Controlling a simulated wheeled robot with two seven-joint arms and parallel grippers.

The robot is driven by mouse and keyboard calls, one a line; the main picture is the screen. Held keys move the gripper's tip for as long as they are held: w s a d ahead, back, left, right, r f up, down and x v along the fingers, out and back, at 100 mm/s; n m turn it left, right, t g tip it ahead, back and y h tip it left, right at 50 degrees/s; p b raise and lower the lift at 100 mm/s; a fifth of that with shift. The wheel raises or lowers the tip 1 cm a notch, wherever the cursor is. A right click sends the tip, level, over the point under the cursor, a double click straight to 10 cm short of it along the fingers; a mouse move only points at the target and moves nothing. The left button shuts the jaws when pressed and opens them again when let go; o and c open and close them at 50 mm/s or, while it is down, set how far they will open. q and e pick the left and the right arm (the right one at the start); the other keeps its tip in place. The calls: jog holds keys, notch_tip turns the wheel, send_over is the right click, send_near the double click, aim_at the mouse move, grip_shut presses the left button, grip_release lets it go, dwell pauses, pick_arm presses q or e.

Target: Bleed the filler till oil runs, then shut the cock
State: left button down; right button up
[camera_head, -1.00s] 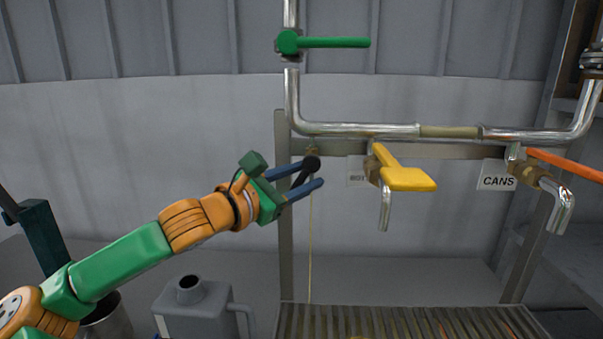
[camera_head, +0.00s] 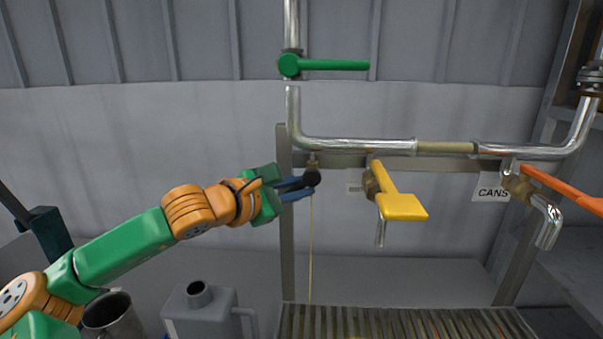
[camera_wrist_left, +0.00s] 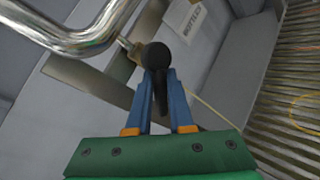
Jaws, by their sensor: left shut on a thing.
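The bleed cock's black ball-ended lever (camera_head: 312,178) hangs under a small brass fitting (camera_head: 312,158) at the left end of the filler pipe (camera_head: 350,143). My left gripper (camera_head: 299,188) is shut on this lever. In the left wrist view the black ball (camera_wrist_left: 155,56) stands past the blue fingertips (camera_wrist_left: 160,85), with the lever between them. A thin yellowish stream of oil (camera_head: 311,250) falls straight from the cock towards the slatted grate (camera_head: 410,320). The cock's outlet is hidden behind the lever. My right gripper is out of view.
A green-handled valve (camera_head: 335,65) is above. A yellow handle (camera_head: 400,203) and an orange handle (camera_head: 565,188), by the CANS label (camera_head: 492,188), are to the right. A grey jug (camera_head: 200,312) and metal pot (camera_head: 110,315) stand below my arm.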

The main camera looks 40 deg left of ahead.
pick_arm(q)
jog(key=r+m+g+y+p, duration=0.1)
jog(key=p, duration=0.2)
jog(key=shift+s+a+r+m, duration=0.1)
jog(key=shift+m, duration=0.2)
jog(key=shift+a+m+g+p, duration=0.1)
jog(key=shift+m+g+p, duration=0.4)
jog(key=shift+g+p, duration=0.15)
jog(key=shift+r+m+g+y, duration=0.35)
jog(key=shift+m+g+y, duration=0.55)
jog(key=shift+y, duration=0.2)
jog(key=c, duration=0.8)
grip_release()
jog(key=shift+s, duration=0.1)
